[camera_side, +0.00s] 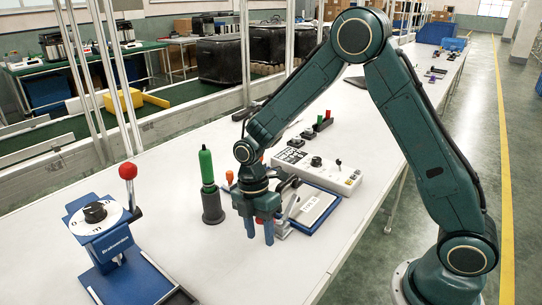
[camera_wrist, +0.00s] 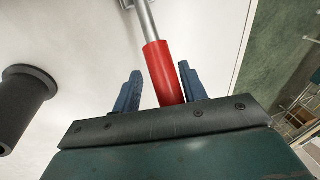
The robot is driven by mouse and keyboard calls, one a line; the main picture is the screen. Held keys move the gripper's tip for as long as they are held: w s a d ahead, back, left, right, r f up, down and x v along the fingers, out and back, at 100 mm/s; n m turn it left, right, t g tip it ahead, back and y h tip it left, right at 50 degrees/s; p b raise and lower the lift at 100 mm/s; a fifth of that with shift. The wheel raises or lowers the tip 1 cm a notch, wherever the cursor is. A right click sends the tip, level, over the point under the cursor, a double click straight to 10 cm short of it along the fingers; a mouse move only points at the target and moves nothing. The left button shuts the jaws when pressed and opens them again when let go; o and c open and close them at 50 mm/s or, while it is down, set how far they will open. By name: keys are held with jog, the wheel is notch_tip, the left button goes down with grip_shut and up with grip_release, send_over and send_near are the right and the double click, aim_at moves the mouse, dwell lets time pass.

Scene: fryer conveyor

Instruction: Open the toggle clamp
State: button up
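In the side view, the toggle clamp (camera_side: 288,212) is a small metal mechanism beside a blue-framed plate (camera_side: 315,208); my gripper partly hides it. My gripper (camera_side: 260,237) points down with its blue fingers low over the table, just left of the clamp. In the wrist view, a red handle (camera_wrist: 164,75) on a metal rod (camera_wrist: 147,20), apparently the clamp's, lies between the fingers of my gripper (camera_wrist: 160,90). The fingers are apart, with a clear gap on the handle's left; the right finger is close to it. Whether that finger touches it cannot be told.
A green-handled tool in a dark holder (camera_side: 212,205) stands close left of my gripper; the holder also shows in the wrist view (camera_wrist: 22,105). A white control box (camera_side: 325,172) lies behind the clamp. A blue dial stand (camera_side: 105,235) with a red knob is at left.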

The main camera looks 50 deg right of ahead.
jog(key=shift+a+f+h, duration=0.2)
jog(key=shift+f+h, duration=0.2)
jog(key=shift+h, duration=0.1)
jog(key=shift+w+r, duration=0.15)
jog(key=shift+r, duration=0.2)
jog(key=v, duration=1.3)
jog(key=s+d+r+m+t, duration=0.2)
jog(key=s+r+m, duration=0.2)
jog(key=s+r, duration=0.15)
jog(key=shift+s+d+r+m+t, duration=1.4)
jog(key=shift+s+m, duration=2.15)
jog(key=shift+s, duration=1)
jog(key=shift+s+d+r+m+t, duration=1.15)
jog(key=shift+s+m+t, duration=0.45)
jog(key=shift+s+m, duration=2.45)
jog(key=w+d+r+m+g+h, duration=0.2)
jog(key=w+d+m, duration=0.3)
jog(key=w+d, duration=0.2)
jog(key=w+d+r+m+g+h, duration=0.2)
jog(key=w+d+m, duration=0.4)
jog(key=d, duration=0.4)
jog(key=shift+w+d+r, duration=0.25)
jog(key=shift+w+r, duration=0.2)
jog(key=shift+w, duration=0.3)
